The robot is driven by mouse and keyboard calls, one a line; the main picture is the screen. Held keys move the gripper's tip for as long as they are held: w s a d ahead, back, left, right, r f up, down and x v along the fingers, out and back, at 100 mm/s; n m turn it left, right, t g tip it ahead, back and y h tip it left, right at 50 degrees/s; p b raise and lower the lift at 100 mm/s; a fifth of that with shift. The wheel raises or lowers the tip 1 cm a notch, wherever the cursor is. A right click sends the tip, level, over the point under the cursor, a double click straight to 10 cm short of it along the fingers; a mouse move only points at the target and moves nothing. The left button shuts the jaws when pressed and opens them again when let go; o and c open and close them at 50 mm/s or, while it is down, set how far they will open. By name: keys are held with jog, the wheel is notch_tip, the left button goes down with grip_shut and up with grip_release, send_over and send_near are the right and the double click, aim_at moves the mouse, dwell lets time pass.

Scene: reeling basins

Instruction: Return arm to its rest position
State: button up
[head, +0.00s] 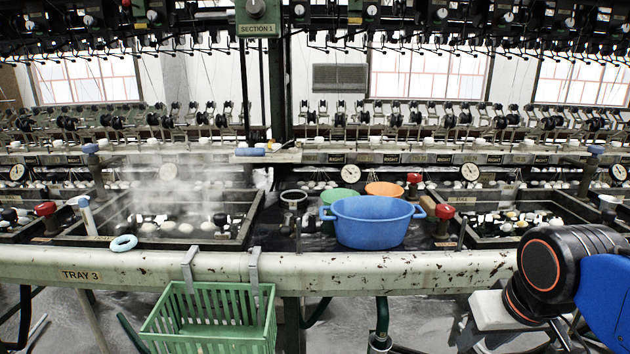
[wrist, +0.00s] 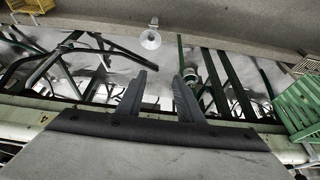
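My arm (head: 570,270) shows at the right edge of the head view, with a dark joint ringed in orange and a blue link. Beyond the fingers are the floor, green frame legs and pipes. The fingers do not appear to touch anything.
A pale rail (head: 400,278) crosses in front, with a green basket (head: 208,335) hooked on it. A blue tub (head: 372,222) stands behind the rail, near a steaming basin (head: 95,240). Above hang rows of dark machinery.

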jog(key=s+f, duration=0.1)
jog(key=f, duration=0.1)
jog(key=s+f, duration=0.1)
jog(key=f, duration=0.1)
jog(key=shift+s+d, duration=0.1)
jog(key=shift+s, duration=0.05)
